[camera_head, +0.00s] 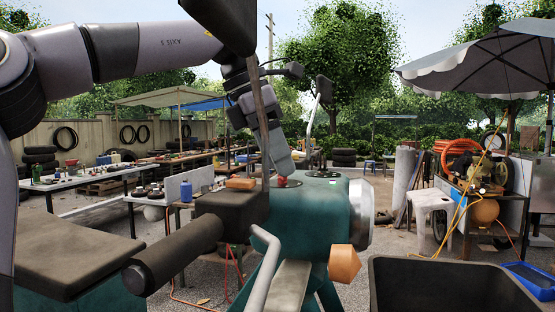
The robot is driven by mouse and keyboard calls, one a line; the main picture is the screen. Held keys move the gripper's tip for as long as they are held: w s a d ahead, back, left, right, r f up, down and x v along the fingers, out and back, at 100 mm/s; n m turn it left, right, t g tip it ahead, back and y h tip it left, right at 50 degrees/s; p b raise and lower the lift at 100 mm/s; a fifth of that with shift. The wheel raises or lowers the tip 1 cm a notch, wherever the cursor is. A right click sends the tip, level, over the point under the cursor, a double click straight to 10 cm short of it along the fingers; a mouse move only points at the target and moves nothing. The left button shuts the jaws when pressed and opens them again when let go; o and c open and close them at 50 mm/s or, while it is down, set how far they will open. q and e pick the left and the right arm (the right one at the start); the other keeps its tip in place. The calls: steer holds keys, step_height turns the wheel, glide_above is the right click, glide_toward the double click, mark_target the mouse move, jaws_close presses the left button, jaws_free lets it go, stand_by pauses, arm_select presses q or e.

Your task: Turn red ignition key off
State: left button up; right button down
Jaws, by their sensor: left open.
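A small red part, apparently the ignition key (282,182), sits on top of the teal body (322,205) just ahead of the dark handlebar block. Its turned position is too small to tell. My left arm comes in from the upper left, and my left gripper (281,165) points down with its tip just above the red key. It is open; whether it touches the key or has it between the fingers I cannot tell. My right gripper is not in view.
A dark handlebar grip (172,254) and a dark upright bar stand close to the gripper. A mirror (324,90) rises behind it. A black bin (450,285) is at the lower right. A compressor with orange hose (457,150) stands under the umbrella.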

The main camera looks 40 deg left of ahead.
arm_select(q)
steer(key=shift+w+f, duration=0.15)
steer(key=shift+f, duration=0.2)
steer(key=c, duration=1.1)
steer(key=shift+o, duration=0.2)
steer(key=shift+d, duration=0.1)
steer(key=n+y, duration=0.1)
steer(key=n, duration=0.2)
steer(key=n+y, duration=0.1)
steer(key=n, duration=0.1)
steer(key=shift+d+n+t, duration=0.2)
steer(key=shift+n+t, duration=0.2)
steer(key=n+y, duration=0.1)
steer(key=n, duration=0.2)
steer(key=n+y, duration=0.1)
steer(key=n, duration=0.2)
steer(key=shift+d+g, duration=0.15)
steer(key=shift+g, duration=0.15)
steer(key=o, duration=1.1)
steer(key=shift+c, duration=0.2)
